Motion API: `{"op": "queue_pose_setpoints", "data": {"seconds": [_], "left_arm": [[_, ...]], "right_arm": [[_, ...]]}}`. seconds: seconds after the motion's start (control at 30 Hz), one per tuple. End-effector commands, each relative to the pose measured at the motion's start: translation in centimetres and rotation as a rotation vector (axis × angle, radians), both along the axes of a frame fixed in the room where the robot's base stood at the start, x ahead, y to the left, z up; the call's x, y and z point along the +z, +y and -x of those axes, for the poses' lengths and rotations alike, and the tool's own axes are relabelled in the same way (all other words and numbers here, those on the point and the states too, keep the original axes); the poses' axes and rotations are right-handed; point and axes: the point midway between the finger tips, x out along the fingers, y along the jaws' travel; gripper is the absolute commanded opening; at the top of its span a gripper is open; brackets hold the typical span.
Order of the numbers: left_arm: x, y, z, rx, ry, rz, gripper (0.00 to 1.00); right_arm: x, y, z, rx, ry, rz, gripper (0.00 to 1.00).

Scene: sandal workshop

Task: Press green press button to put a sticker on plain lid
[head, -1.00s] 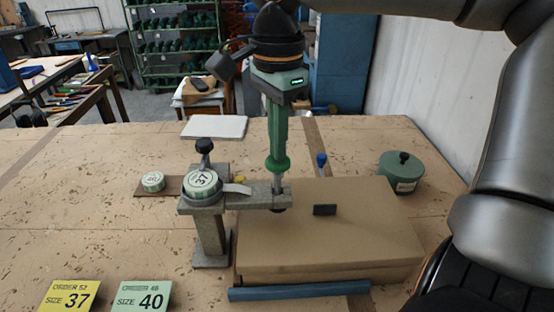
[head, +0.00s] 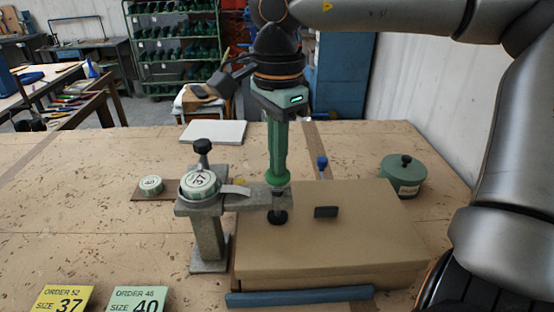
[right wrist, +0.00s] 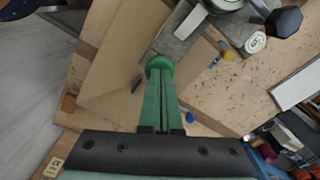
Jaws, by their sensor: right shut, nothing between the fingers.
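The green press button (head: 278,178) is a round knob on top of the press arm (head: 255,198), close down to it. My right gripper (head: 278,150) points straight down, shut and empty, with its green fingertips against the button. The button also shows in the right wrist view (right wrist: 159,65) at the fingertips. A black press foot (head: 277,217) sticks out below the arm, over the plain brown lid (head: 350,245) of a box. I cannot tell whether it touches the lid. A size 37 sticker roll (head: 200,184) sits on the press. My left gripper is out of view.
A size 40 roll (head: 151,184) lies left of the press. A green tin (head: 403,177) stands at the right. A yellow card (head: 62,299) and green card (head: 137,299) stand at the front left. A blue bar (head: 300,297) lies before the box.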

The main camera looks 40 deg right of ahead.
Motion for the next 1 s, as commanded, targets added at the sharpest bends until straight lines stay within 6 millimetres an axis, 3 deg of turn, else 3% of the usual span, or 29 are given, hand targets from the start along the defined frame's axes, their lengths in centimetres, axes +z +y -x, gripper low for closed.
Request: {"op": "queue_pose_setpoints", "data": {"seconds": [0.47, 1.0], "left_arm": [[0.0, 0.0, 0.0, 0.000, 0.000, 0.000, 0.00], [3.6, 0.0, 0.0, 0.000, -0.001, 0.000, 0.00]], "right_arm": [[-0.2, 0.0, 0.1, 0.000, 0.006, 0.000, 0.00], [4.0, 0.0, 0.1, 0.001, 0.005, 0.000, 0.00]]}}
